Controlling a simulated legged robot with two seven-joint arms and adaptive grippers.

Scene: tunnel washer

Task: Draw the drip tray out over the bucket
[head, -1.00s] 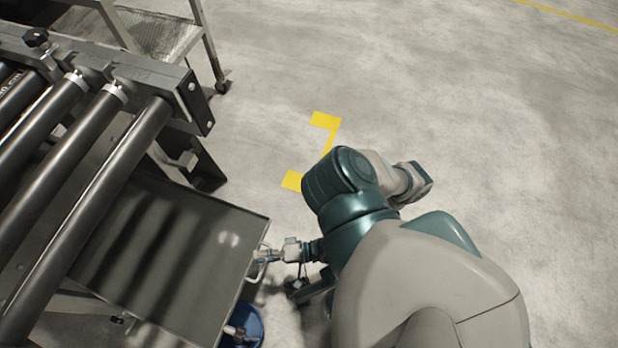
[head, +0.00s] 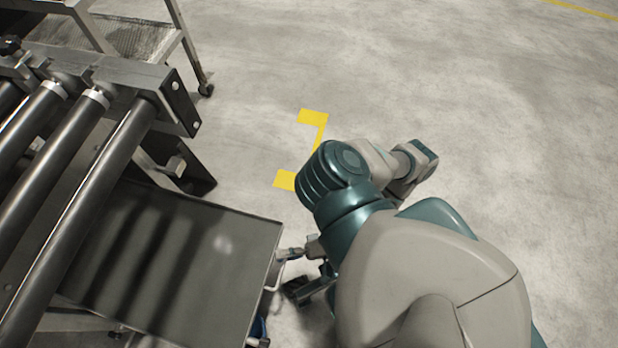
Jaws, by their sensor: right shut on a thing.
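The drip tray (head: 205,262) is a flat, dark metal tray with a thin raised rim, sticking out from under the rollers. My right gripper (head: 284,254) is shut on the tray's handle at its right edge; my forearm hides part of the gripper. The blue bucket (head: 259,330) shows only as a sliver at the lower right corner of the tray, which covers most of it from above. My left gripper is not in view.
The roller conveyor (head: 75,215) with several steel rollers fills the left side above the tray. A metal frame with a shelf (head: 135,38) on a caster stands at the upper left. Yellow floor marks (head: 313,117) lie beyond my arm. The floor to the right is clear.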

